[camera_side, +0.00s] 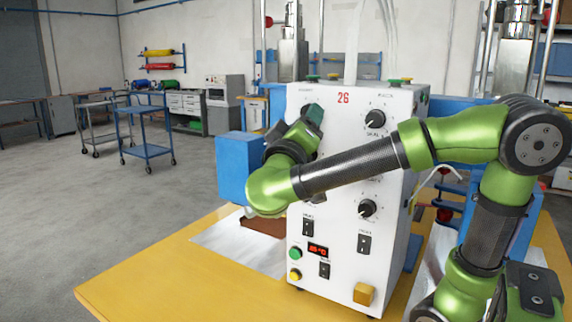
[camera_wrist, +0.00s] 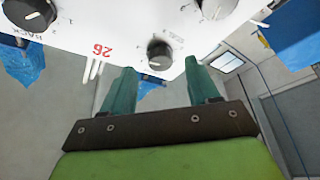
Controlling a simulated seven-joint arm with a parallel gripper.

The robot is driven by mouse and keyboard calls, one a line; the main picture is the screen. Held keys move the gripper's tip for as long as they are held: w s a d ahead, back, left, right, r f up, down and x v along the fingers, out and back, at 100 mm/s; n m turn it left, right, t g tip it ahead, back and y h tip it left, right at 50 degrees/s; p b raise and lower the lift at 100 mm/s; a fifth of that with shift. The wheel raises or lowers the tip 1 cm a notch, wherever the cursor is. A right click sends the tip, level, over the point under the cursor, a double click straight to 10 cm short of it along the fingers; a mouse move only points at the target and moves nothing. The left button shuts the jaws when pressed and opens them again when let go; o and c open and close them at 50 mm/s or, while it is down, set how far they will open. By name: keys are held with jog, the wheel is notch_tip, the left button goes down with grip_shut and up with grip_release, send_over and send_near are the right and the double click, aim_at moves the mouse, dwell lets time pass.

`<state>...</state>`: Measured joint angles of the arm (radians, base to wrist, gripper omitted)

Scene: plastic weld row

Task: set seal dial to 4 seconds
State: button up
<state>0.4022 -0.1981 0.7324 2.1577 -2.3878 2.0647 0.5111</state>
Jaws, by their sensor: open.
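The white control panel (camera_side: 340,190) marked "26" faces the side camera, with black dials on it. An upper right dial (camera_side: 374,118) and a lower right dial (camera_side: 367,208) show clearly. My gripper (camera_side: 315,114) is at the panel's upper left and hides the dial there. In the wrist view, upside down, that upper left dial (camera_wrist: 160,55) shows between and just beyond the teal fingertips of my gripper (camera_wrist: 160,68). The fingers are apart and hold nothing. Contact with the dial does not show. The small labels and scale are too blurred to tell which is the seal dial.
Another dial (camera_wrist: 215,6) is near the right finger in the wrist view. Rocker switches (camera_side: 308,227), a red display (camera_side: 318,250) and buttons (camera_side: 295,254) sit lower on the panel. The machine stands on a yellow table (camera_side: 150,275). A blue box (camera_side: 236,165) is at its left.

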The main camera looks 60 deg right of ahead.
jog(key=v, duration=0.9)
jog(key=shift+a, duration=0.25)
jog(key=shift+f, duration=0.1)
jog(key=s+d+f+n+g+y, duration=0.2)
jog(key=d+f+n+y, duration=0.15)
jog(key=f, duration=0.45)
jog(key=s+d+f+n+g+y, duration=0.25)
jog(key=d+f+y, duration=0.2)
jog(key=f, duration=0.35)
jog(key=s+a+f+m+t+y, duration=0.1)
jog(key=a+f+y, duration=0.35)
jog(key=y, duration=0.25)
jog(key=w+a+r+m+t+y, duration=0.1)
jog(key=a+r+m+t+y, duration=0.2)
jog(key=a+t+y, duration=0.2)
jog(key=shift+y, duration=1.2)
